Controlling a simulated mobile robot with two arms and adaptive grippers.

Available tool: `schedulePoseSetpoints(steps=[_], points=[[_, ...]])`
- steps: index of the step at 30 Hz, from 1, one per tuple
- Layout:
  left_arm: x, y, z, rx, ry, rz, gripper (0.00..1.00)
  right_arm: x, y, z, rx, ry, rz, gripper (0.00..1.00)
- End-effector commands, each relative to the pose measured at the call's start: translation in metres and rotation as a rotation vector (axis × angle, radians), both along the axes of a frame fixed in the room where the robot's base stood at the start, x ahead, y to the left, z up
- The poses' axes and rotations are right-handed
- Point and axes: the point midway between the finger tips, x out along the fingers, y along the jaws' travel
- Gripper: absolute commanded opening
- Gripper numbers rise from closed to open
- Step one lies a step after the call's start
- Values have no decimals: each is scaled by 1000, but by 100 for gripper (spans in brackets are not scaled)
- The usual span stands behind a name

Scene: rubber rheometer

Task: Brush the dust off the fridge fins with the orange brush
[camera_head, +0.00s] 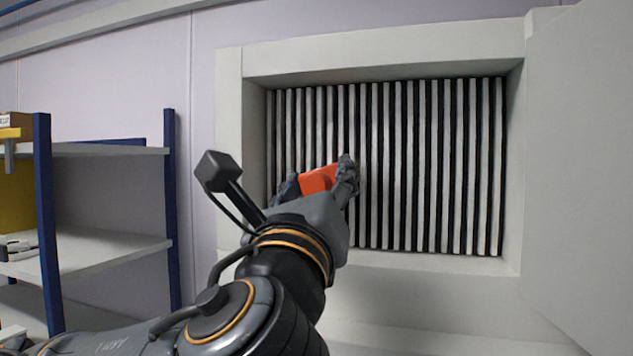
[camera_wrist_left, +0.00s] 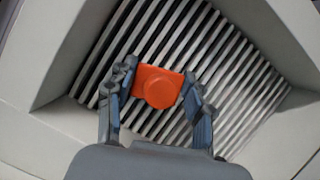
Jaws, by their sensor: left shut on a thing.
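The fridge fins (camera_head: 430,165) are light vertical slats with dark gaps, set back in a pale recessed frame. They also fill much of the left wrist view (camera_wrist_left: 232,75). My left gripper (camera_head: 325,180) is in front of the left part of the fins. It is shut on the orange brush (camera_head: 318,179), with a finger on each side of it. In the left wrist view the orange brush (camera_wrist_left: 158,86) shows its back with a round knob. Its bristles are hidden, so I cannot tell whether they touch the fins. My right gripper is not in view.
The pale frame (camera_head: 375,65) surrounds the fins on all sides. A large pale panel (camera_head: 585,160) stands at the right. A shelf unit with blue posts (camera_head: 172,200) and grey shelves (camera_head: 90,250) stands at the left, holding a yellow item (camera_head: 18,195).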

Motion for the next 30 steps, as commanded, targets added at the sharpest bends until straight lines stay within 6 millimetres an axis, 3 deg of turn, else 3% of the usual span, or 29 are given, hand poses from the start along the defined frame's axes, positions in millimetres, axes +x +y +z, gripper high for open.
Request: schedulePoseSetpoints(steps=[18,26,30], points=[[-14,-37,0,0,-2,-1,27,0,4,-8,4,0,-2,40],[-11,-37,-1,-1,0,1,27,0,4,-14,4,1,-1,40],[-7,-29,-1,-2,-1,2,27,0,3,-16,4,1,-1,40]])
